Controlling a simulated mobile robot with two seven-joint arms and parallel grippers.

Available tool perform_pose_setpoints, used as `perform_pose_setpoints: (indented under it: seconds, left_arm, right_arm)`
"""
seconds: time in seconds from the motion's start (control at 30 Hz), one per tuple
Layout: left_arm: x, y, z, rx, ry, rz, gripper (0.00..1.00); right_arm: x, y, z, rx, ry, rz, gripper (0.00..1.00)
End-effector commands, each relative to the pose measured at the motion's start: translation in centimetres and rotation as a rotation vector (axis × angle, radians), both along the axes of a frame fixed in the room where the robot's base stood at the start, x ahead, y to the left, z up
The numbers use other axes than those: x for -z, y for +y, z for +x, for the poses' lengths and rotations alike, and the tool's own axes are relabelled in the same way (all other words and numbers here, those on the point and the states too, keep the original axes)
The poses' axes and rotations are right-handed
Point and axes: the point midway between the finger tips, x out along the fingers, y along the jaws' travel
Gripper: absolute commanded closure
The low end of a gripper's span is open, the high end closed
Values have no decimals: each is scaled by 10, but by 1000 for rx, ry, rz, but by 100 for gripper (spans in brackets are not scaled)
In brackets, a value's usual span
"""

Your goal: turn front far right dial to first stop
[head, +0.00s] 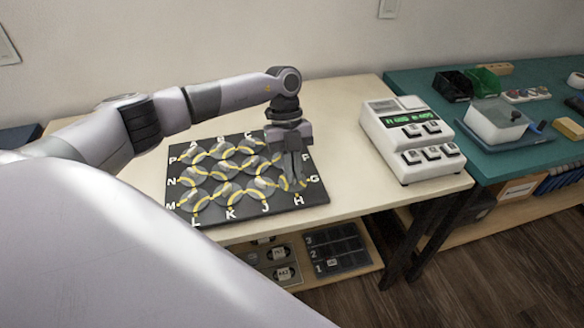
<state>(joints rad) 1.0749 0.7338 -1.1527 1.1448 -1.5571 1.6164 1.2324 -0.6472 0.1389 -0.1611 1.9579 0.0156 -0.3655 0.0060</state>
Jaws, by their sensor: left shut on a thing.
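A black board (247,206) lies on the pale table, with rows of round grey dials that carry yellow curved tracks. White letters stand around its edge. The front far right dial (302,185) sits near the letters G and H and is partly hidden by my left gripper. My left gripper (293,182) reaches down from above and is shut on this dial. Its fingers hide how the dial's yellow track lies. My right gripper is not in view.
A white device (410,140) with a green display and several buttons stands right of the board. A teal table (440,105) holds bins and a lidded box (496,120). Black trays (340,247) lie on the shelf below. Bare tabletop (345,160) separates board and device.

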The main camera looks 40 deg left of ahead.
Motion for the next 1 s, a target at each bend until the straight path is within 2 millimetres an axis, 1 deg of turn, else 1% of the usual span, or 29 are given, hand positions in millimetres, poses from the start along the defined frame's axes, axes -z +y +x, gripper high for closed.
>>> perform_pose_setpoints:
  seconds: [0.23,0.6,0.8,1.0]
  left_arm:
    - [0,-1,2,235,-2,1,100]
    - [0,-1,2,564,-2,1,100]
    - [0,-2,2,697,-3,1,100]
    - [0,-2,2,779,-3,2,100]
  right_arm:
    - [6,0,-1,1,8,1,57]
    - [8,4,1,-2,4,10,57]
    - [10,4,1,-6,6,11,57]
    - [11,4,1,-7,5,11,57]
